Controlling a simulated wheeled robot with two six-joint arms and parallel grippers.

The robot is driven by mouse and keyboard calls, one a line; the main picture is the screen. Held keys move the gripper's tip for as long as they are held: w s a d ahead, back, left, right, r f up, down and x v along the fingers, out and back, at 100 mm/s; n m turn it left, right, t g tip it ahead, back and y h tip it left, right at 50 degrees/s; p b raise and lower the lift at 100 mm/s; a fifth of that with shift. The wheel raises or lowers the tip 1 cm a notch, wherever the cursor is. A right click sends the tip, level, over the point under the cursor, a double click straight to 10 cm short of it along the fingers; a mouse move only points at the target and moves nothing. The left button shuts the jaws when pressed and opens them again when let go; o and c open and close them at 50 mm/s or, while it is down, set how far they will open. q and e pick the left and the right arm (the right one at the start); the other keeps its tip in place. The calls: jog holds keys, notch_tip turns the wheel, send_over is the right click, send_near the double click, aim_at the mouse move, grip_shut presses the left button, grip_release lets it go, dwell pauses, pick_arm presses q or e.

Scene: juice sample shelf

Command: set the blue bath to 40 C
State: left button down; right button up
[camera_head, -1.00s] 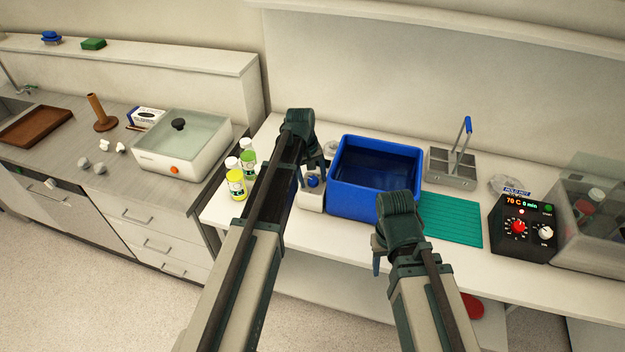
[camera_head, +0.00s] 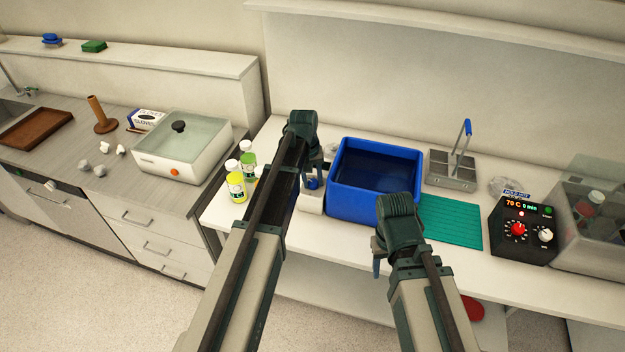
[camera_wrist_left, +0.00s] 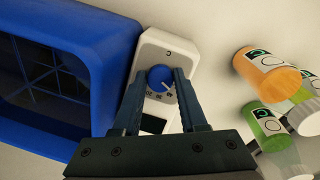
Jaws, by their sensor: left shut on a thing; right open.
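The blue bath (camera_head: 375,207) stands on the white bench in the head view, with dark liquid inside. Its wall also shows in the left wrist view (camera_wrist_left: 105,60). Beside it is a white control unit (camera_wrist_left: 165,45) with a blue knob (camera_wrist_left: 160,77) that has a white pointer mark and small scale figures, too small to read. My left gripper (camera_wrist_left: 162,84) is shut on the blue knob, one finger on each side. In the head view my left gripper (camera_head: 312,182) partly hides the unit. My right gripper (camera_head: 379,262) hangs open and empty at the bench's front edge.
Several bottles (camera_head: 236,187) stand left of my left arm. A green mat (camera_head: 450,222), a metal rack (camera_head: 452,172) and a black controller (camera_head: 522,232) reading 70 C and 0 min are to the right of the bath. A clear tank stands at far right.

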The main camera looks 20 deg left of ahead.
aim_at(311, 184)
pick_arm(q)
jog(key=shift+m+y, duration=0.4)
jog(key=shift+m, duration=1.4)
jog(key=shift+c, duration=2.2)
grip_release()
jog(key=shift+r, duration=0.1)
notch_tip(311, 184, up, 14)
jog(key=p, duration=1.4)
jog(key=shift+s, duration=0.3)
jog(key=shift+a+f, duration=0.1)
jog(key=shift+f, duration=0.1)
